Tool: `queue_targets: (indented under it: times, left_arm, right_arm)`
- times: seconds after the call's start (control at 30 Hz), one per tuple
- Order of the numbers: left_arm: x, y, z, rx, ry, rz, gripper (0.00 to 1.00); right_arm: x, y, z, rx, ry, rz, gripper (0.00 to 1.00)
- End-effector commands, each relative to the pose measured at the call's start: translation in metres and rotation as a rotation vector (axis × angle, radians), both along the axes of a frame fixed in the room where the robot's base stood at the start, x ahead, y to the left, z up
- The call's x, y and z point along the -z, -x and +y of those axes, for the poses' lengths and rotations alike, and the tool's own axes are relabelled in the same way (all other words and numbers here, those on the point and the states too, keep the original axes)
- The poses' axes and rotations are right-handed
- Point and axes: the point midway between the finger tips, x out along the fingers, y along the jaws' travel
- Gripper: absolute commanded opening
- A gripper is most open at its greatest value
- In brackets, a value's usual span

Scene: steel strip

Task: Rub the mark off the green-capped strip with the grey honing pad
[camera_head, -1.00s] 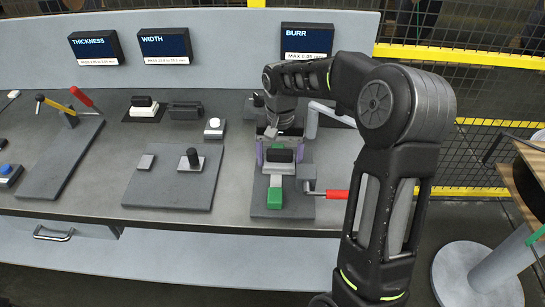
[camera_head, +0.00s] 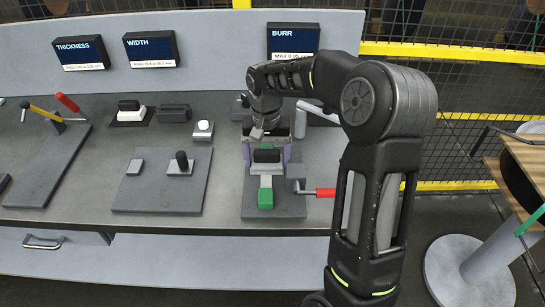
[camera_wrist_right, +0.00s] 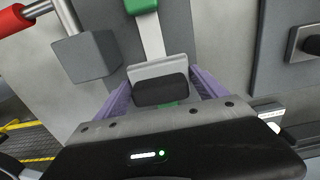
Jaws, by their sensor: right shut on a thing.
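The green-capped strip (camera_head: 265,181) lies in a dark fixture, with its green cap (camera_head: 265,199) toward the front. The cap (camera_wrist_right: 140,5) and pale strip (camera_wrist_right: 152,40) also show in the right wrist view. The honing pad, a grey plate with a black handle (camera_head: 267,156), sits over the strip behind the cap; its plate shows in the wrist view (camera_wrist_right: 157,68). My right gripper (camera_head: 266,151) is shut on the pad, its purple fingers on either side. The pad hides the strip under it, so I see no mark. My left gripper is not in view.
A red-handled clamp (camera_head: 318,192) with a grey block stands right of the strip. A grey board (camera_head: 150,195) with a black knob (camera_head: 182,162) lies to the left. The BURR display (camera_head: 293,41) stands behind. The bench between board and fixture is clear.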

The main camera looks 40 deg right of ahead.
Motion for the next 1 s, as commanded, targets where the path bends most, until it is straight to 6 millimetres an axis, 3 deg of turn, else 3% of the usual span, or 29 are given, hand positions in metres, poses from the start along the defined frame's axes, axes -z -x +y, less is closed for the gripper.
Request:
queue_targets:
  times: [0.2, 0.57, 1.0]
  left_arm:
    - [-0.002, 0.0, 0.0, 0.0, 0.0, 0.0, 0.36]
    - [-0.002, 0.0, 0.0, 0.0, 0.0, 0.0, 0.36]
    - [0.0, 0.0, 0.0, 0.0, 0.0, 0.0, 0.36]
  right_arm:
    - [0.0, -0.01, 0.014, -0.002, -0.001, 0.0, 0.39]
    - [0.0, -0.012, 0.016, -0.001, -0.001, 0.0, 0.39]
    - [0.001, 0.005, -0.006, 0.002, -0.001, 0.001, 0.39]
